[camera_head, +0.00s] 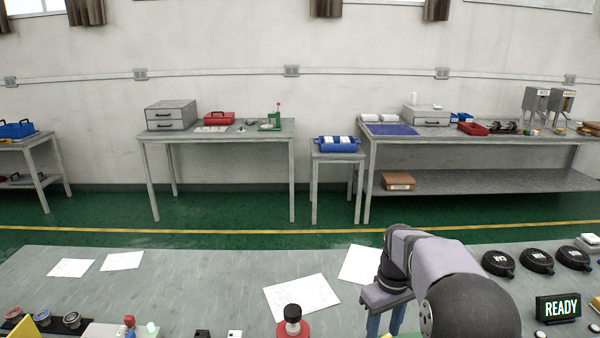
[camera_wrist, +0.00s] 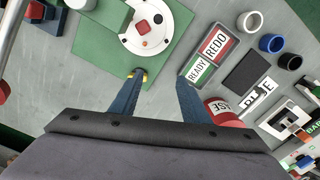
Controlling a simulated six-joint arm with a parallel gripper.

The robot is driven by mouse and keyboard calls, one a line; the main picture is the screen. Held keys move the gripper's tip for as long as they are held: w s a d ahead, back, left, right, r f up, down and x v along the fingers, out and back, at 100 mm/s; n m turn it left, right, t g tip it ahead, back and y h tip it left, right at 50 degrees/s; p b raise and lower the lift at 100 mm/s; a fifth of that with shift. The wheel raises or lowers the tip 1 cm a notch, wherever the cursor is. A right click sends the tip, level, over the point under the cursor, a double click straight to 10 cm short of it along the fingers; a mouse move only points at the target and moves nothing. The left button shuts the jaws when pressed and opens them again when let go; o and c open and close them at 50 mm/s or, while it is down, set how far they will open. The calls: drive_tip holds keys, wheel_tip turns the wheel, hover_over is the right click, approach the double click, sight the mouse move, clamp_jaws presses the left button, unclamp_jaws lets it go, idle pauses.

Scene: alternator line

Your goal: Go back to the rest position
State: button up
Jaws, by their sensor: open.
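My gripper (camera_wrist: 160,82) is open and empty, its two blue fingers apart over the grey bench. In the head view my gripper (camera_head: 385,318) shows only partly, with its blue fingers pointing down at the near bench and their tips cut off by the lower edge. In the wrist view the left finger's tip is by the edge of a green plate (camera_wrist: 88,62), which bears a white disc (camera_wrist: 150,44) with a red square. The right finger's tip is near a READY/REDO panel (camera_wrist: 206,55). Whether the fingers touch anything cannot be told.
The near bench (camera_head: 200,285) bears papers (camera_head: 300,297), a red-based black knob (camera_head: 292,318), black round lids (camera_head: 537,260) and a READY display (camera_head: 558,307). The wrist view shows a red cylinder (camera_wrist: 222,110) near the right finger and several rings (camera_wrist: 271,43). Tables stand along the wall.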

drive_tip(key=s+a+f+m, duration=0.2)
drive_tip(key=s, duration=0.9)
drive_tip(key=s+a+f+m, duration=0.2)
drive_tip(key=s+a, duration=0.1)
drive_tip(key=s, duration=0.9)
drive_tip(key=shift+a+m, duration=0.25)
drive_tip(key=shift+m, duration=0.05)
